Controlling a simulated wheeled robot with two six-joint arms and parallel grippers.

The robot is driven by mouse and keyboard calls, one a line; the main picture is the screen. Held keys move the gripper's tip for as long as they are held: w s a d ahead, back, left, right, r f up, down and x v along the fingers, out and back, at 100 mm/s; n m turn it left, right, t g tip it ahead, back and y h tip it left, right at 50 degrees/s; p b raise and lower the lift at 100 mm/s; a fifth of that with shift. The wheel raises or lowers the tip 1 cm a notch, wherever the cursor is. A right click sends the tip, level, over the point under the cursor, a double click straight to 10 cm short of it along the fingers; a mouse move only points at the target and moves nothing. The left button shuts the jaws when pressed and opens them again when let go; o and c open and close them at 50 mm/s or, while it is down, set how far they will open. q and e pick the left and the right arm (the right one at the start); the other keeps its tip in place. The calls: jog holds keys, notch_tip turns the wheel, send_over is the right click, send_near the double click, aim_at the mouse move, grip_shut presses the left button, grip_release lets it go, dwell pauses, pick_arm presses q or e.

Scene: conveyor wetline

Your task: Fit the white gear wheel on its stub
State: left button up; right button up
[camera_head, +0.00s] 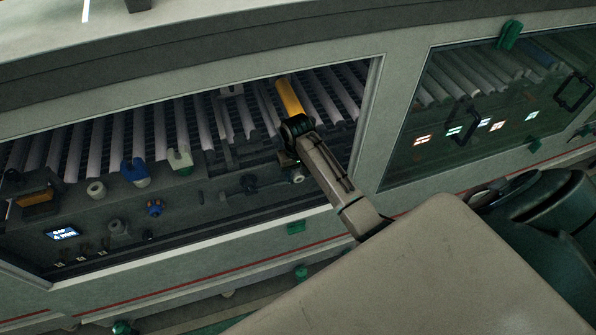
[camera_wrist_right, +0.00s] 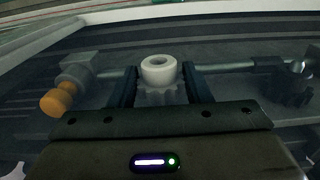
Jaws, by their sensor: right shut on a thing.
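The white gear wheel (camera_wrist_right: 160,72) shows in the right wrist view, with a raised round hub, a central hole and teeth below. My right gripper (camera_wrist_right: 161,88) is shut on it, with one dark finger at each side. A metal rod runs across behind the wheel. In the head view my right gripper (camera_head: 289,157) reaches through the machine's opening; its fingers are small and dark there. My left gripper is out of view.
A dark gear (camera_wrist_right: 290,88) sits right of the wheel and an orange cylinder (camera_wrist_right: 56,102) left. In the head view a blue-and-white part (camera_head: 135,172), a white-and-green part (camera_head: 180,160) and a pale ring (camera_head: 95,189) stand along the ledge before the rollers. The opening's frame (camera_head: 368,115) is close.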

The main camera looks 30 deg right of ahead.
jog(key=shift+w+d, duration=0.15)
jog(key=shift+w, duration=0.45)
jog(key=shift+w+d+r, duration=0.1)
jog(key=shift+w+r, duration=0.25)
jog(key=shift+r, duration=0.1)
dwell(0.7)
jog(key=o, duration=1.3)
jog(key=shift+r, duration=0.1)
notch_tip(320, 180, up, 6)
jog(key=shift+w+f+b, duration=0.1)
jog(key=shift+w+b, duration=0.05)
jog(key=shift+b, duration=1.1)
jog(key=r, duration=0.1)
jog(key=r+p, duration=0.1)
jog(key=r, duration=0.1)
jog(key=shift+s+r, duration=0.15)
jog(key=shift+s, duration=0.2)
jog(key=shift+s+r+p, duration=0.2)
jog(key=shift+r+p, duration=0.25)
jog(key=shift+f, duration=0.1)
